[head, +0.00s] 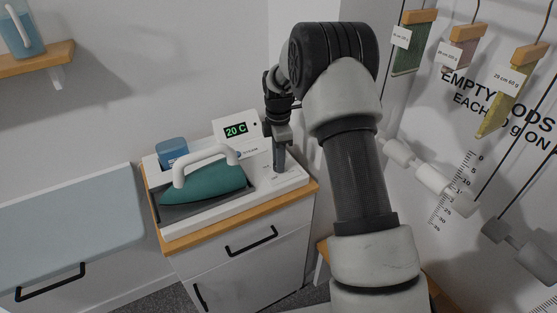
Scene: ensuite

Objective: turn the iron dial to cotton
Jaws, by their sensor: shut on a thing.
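The teal iron (204,185) with a white handle rests on a dark plate of the white iron station (190,229), on top of the cabinet. A display (236,131) at the station's back reads 20 C in green. My gripper (280,168) points down at the right end of the station, just right of the iron. It is shut on the iron dial there. The fingers hide the dial, so its pointer and setting cannot be read. Small markings on the panel beside the fingers are too small to read.
A blue container (172,151) stands at the station's back left. The wooden-topped cabinet (242,238) has black handles. A pale ironing surface (70,225) lies to the left. Tagged hanging samples (413,45) and rods (420,172) are on the right wall. My arm fills the centre right.

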